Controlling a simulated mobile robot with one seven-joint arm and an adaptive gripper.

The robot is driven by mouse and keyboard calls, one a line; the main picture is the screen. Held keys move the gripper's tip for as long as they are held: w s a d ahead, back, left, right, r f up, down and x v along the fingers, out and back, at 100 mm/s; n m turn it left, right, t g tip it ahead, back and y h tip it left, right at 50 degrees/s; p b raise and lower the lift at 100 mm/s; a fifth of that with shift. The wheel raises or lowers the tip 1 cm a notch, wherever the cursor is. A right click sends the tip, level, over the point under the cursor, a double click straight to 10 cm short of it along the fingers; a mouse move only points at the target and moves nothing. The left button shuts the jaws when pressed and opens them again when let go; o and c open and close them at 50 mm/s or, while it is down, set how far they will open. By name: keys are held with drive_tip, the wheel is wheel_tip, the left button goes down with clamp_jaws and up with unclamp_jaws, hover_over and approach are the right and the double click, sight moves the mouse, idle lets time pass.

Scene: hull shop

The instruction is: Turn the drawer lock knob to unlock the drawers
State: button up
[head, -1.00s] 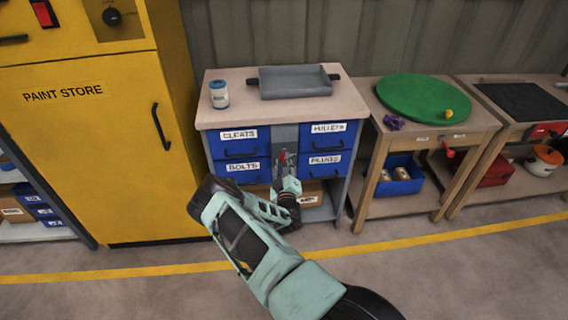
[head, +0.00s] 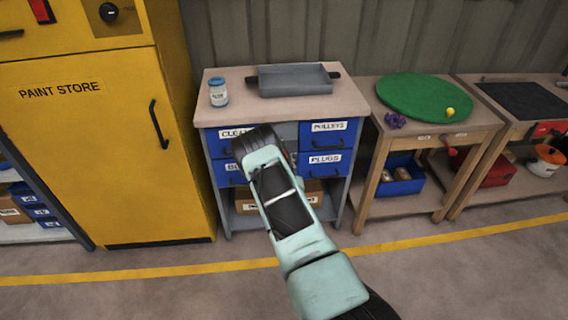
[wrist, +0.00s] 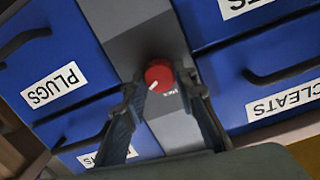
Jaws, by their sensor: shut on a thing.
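The red lock knob (wrist: 159,74) sits on the grey strip between the blue drawers in the wrist view. A white pointer line on it points to the lower left of that picture. My gripper (wrist: 160,84) is shut on the knob, one finger on each side. In the head view the knob and fingertips are mostly hidden behind my arm. The drawers all look shut: PULLEYS (head: 327,138) and PLUGS (head: 326,165) on the right, CLEATS (head: 222,143) and a partly covered drawer (head: 220,173) on the left.
On the cabinet top (head: 240,112) stand a jar (head: 218,92) and a grey tray (head: 295,80). A yellow paint store (head: 90,150) is close on the left. A wooden table (head: 440,135) with a green disc (head: 424,96) stands on the right.

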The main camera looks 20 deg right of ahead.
drive_tip(key=m+b, duration=0.2)
drive_tip(key=m, duration=0.2)
drive_tip(key=shift+y, duration=0.3)
drive_tip(key=shift+m, duration=0.4)
drive_tip(key=o, duration=1.2)
drive_tip(key=shift+c, duration=0.2)
drive_tip(key=v, duration=1.2)
